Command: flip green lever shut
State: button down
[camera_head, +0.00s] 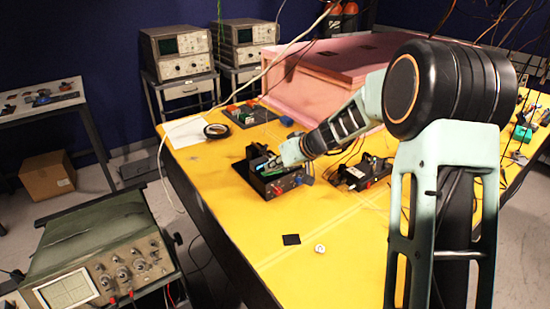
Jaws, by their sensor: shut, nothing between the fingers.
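A black box device (282,187) sits on the yellow table, with a dark upright part (256,152) at its back left. A small green patch (261,168) shows over the device; it may be the green lever, but it is too small to tell its angle. My gripper (270,167) is at the end of the arm that reaches in from the right. It is shut and empty, low over the device and close beside the green patch. I cannot tell whether it touches the patch. The gripper and wrist hide part of the device.
A second black device (361,172) with cables stands to the right. A pink foam enclosure (310,85) is behind. A black tape roll (217,131) and a board with coloured parts (248,113) lie at the back left. The yellow table's front (340,270) is mostly clear.

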jog(key=shift+f, duration=0.15)
jog(key=b, duration=0.1)
jog(key=f+b, duration=0.1)
jog(key=b, duration=0.1)
jog(key=shift+s+a+f+h, duration=0.1)
jog(key=shift+s+a+h, duration=0.1)
jog(key=shift+h, duration=0.1)
jog(key=shift+r, duration=0.3)
jog(key=shift+w+d, duration=0.1)
jog(key=shift+d, duration=0.1)
jog(key=shift+w+d+r, duration=0.2)
jog(key=shift+w+d, duration=0.2)
jog(key=shift+d, duration=0.1)
